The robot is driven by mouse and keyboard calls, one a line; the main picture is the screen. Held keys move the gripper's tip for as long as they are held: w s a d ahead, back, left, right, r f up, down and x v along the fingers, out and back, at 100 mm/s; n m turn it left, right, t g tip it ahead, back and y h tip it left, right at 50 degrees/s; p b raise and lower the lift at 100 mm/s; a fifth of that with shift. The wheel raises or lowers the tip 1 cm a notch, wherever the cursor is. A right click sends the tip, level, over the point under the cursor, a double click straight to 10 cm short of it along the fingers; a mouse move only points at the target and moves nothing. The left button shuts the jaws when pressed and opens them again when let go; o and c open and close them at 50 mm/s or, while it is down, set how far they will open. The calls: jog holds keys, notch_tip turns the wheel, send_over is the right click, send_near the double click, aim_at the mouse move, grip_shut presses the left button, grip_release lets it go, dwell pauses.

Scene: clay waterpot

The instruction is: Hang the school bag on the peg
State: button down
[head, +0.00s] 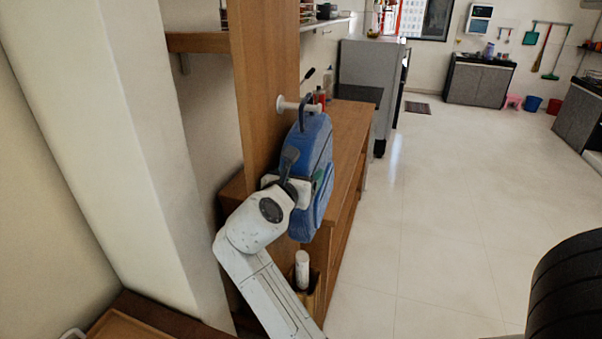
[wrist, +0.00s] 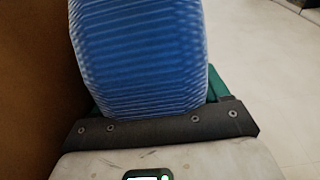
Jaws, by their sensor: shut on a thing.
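The blue school bag (head: 318,160) hangs upright beside the wooden panel in the head view, with its dark strap (head: 302,117) at the top. The white peg (head: 287,104) sticks out from the panel at the height of the strap. The strap appears at or against the peg; I cannot tell whether it is looped over it. My gripper (head: 300,187) is shut on the bag at its near side, below the peg. In the wrist view the ribbed blue bag (wrist: 140,55) fills the space in front of my gripper (wrist: 155,112), and the fingertips are mostly hidden.
The tall wooden panel (head: 258,75) stands left of the bag, beside a white pillar (head: 125,120). A wooden counter (head: 350,125) with small bottles (head: 328,80) lies behind the bag. A white cylinder (head: 302,268) stands below it. The tiled floor (head: 450,210) to the right is clear.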

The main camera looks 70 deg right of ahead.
jog(key=shift+r, duration=0.1)
dwell(0.3)
jog(key=shift+c, duration=1.3)
grip_release()
jog(key=shift+o, duration=1.3)
jog(key=shift+f, duration=0.2)
